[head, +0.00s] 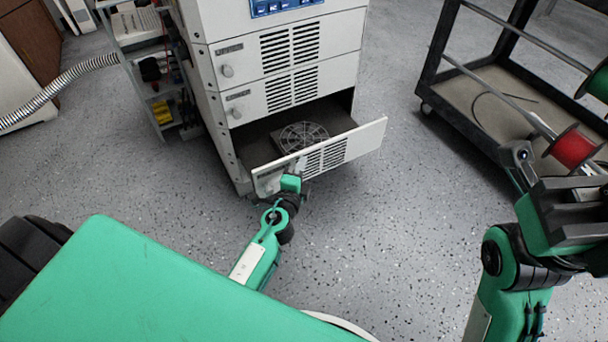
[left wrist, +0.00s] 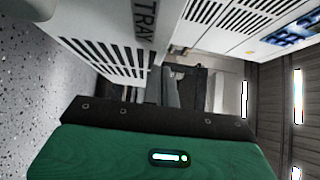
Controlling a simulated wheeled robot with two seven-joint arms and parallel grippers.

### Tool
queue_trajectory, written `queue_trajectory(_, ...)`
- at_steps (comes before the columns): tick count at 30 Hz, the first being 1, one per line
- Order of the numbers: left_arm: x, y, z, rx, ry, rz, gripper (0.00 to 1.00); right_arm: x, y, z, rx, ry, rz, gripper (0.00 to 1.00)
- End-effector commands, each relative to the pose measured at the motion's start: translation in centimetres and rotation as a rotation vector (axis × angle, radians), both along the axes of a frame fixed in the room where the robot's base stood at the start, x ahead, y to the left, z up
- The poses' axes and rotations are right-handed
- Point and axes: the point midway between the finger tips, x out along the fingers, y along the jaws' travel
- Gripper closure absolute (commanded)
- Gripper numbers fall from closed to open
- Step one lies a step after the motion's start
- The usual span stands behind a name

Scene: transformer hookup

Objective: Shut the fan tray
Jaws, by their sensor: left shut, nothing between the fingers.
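The fan tray (head: 345,147) is the lowest drawer of the white cabinet and stands pulled out. A round fan guard (head: 303,137) shows inside it. Its front panel has slotted vents and also shows in the left wrist view (left wrist: 108,45), with the lettering "TRAY". My left gripper (head: 293,184) is shut and empty, close in front of the left part of that panel. Its fingers (left wrist: 172,88) show near the panel in the left wrist view; whether they touch it I cannot tell. My right gripper (head: 572,205) is at the right edge, away from the tray; its jaws are unclear.
Two closed vented drawers (head: 247,98) sit above the tray. A dark-framed cart (head: 437,75) with a red spool (head: 572,148) and a green spool stands at the right. A shelf (head: 150,85) and a ribbed hose (head: 62,82) are at the left. The floor right of the tray is clear.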

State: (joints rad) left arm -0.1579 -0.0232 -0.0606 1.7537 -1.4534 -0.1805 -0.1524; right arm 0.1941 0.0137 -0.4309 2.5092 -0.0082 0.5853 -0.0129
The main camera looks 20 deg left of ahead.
Motion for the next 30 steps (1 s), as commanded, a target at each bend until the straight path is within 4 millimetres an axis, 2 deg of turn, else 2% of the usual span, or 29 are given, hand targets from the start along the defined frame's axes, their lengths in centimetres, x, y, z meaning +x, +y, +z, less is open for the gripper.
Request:
queue_trajectory(14,0.6,0.7,0.0,0.000,0.000,0.000,1.00,0.3,-0.1,-0.4,-0.006,0.013,-0.008,1.00)
queue_trajectory(17,1.1,1.3,0.0,0.001,-0.001,0.000,1.00,0.3,-0.1,-0.3,-0.007,0.013,-0.009,1.00)
queue_trajectory(30,8.2,10.5,0.0,0.003,-0.002,0.001,1.00,0.3,-0.1,-0.5,-0.008,0.010,-0.009,1.00)
